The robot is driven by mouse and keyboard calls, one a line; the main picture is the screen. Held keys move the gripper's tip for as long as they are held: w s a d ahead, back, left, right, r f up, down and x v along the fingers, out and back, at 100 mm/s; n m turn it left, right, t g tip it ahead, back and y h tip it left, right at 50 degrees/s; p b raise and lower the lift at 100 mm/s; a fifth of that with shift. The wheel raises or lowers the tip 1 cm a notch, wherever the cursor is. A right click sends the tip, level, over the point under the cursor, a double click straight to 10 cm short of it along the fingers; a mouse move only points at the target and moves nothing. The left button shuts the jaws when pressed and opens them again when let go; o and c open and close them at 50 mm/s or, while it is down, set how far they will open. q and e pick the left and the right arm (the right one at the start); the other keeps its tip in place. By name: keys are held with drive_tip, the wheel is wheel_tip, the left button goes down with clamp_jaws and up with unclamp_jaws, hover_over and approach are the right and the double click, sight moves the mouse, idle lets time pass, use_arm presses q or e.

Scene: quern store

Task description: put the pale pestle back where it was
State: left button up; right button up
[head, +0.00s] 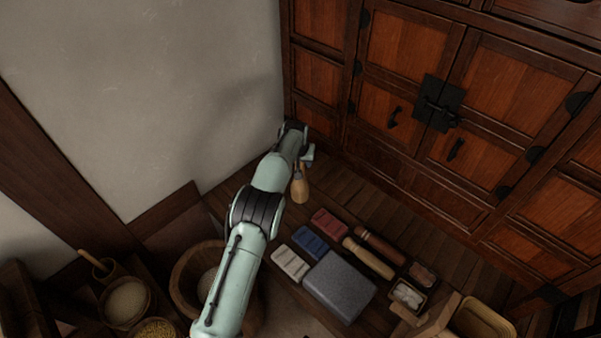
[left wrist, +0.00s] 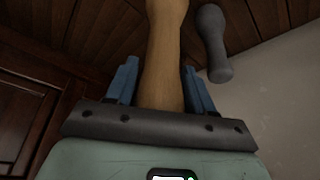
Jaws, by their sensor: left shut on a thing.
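My left gripper (head: 306,160) is shut on a pale tan wooden pestle (head: 300,188), near the wall corner by the cabinet. The pestle's rounded end hangs below the jaws in the head view. In the left wrist view the pestle (left wrist: 163,60) runs between the two blue fingers, its far end cut off by the top edge. A grey pestle (left wrist: 214,45) is beside it, apart, in the left wrist view; I cannot make it out in the head view. My right gripper is not in view.
A wooden mortar (head: 188,272) stands left of my arm. The low boards hold a grey stone block (head: 338,286), red (head: 328,222), blue (head: 310,243) and white (head: 290,263) blocks, and two wooden rollers (head: 368,258). A dark cabinet (head: 450,110) stands behind.

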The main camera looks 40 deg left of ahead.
use_arm(q)
wheel_tip(320, 180, down, 5)
drive_tip(key=shift+f+b, duration=0.2)
drive_tip(key=shift+b, duration=0.2)
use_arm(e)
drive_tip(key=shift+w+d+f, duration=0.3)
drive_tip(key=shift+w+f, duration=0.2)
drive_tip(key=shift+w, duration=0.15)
use_arm(q)
drive_tip(key=shift+f, duration=0.1)
drive_tip(key=o, duration=1.3)
drive_tip(key=shift+f, duration=0.1)
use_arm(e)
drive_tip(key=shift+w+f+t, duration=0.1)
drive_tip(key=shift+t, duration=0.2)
use_arm(q)
drive_tip(key=shift+r, duration=0.35)
drive_tip(key=p+v, duration=0.2)
drive_tip(key=v, duration=0.9)
drive_tip(key=shift+s+d+r, duration=0.1)
drive_tip(key=shift+s+r, duration=0.1)
drive_tip(key=shift+r, duration=0.05)
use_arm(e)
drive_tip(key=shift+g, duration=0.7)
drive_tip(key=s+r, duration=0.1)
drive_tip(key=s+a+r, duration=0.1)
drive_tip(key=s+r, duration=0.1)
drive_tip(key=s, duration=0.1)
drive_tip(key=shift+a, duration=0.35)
